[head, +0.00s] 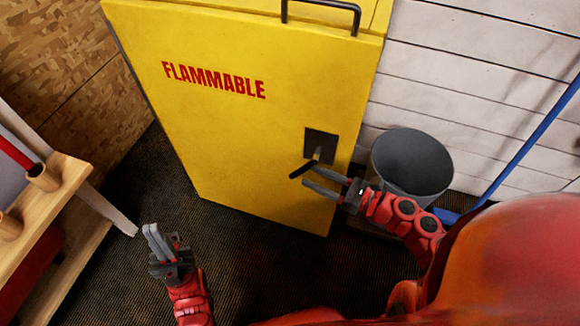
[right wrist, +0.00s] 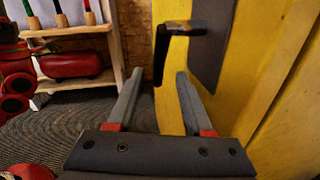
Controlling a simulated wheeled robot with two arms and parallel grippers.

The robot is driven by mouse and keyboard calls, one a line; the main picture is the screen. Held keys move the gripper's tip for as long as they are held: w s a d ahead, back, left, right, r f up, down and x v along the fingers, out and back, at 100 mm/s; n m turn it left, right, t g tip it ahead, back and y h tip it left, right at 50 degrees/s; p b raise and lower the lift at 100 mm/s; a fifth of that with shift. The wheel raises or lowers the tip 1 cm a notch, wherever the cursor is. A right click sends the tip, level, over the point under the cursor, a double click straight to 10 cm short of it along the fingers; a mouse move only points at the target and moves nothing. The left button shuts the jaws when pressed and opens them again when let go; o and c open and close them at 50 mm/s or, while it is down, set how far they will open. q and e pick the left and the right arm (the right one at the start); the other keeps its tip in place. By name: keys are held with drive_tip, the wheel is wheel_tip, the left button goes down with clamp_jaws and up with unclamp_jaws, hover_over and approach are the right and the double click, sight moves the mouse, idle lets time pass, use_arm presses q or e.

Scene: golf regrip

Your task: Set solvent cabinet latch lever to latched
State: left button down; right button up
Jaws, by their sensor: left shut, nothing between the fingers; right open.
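The yellow solvent cabinet (head: 240,125) stands ahead with red FLAMMABLE lettering. Its latch lever (head: 302,170) has a black grip and sits on a dark square plate (head: 321,146) low on the door's right side. In the right wrist view the lever (right wrist: 181,29) sticks out from the plate (right wrist: 212,45), with its grip end bent down. My right gripper (head: 304,176) is open, its fingers just below the lever in the head view; I see nothing between them, and contact cannot be told. My left gripper (head: 149,229) is shut and empty, over the floor at lower left.
A grey bucket (head: 411,165) stands right of the cabinet, close to my right arm. A blue pole (head: 530,145) leans at the right. A wooden rack (head: 60,200) is at the left. Dark carpet (head: 255,260) before the cabinet is clear.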

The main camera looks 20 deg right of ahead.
drive_tip(key=b+x, duration=0.1)
drive_tip(key=x, duration=0.6)
drive_tip(key=shift+w+a, duration=0.2)
drive_tip(key=shift+a, duration=0.1)
clamp_jaws()
idle(1.0)
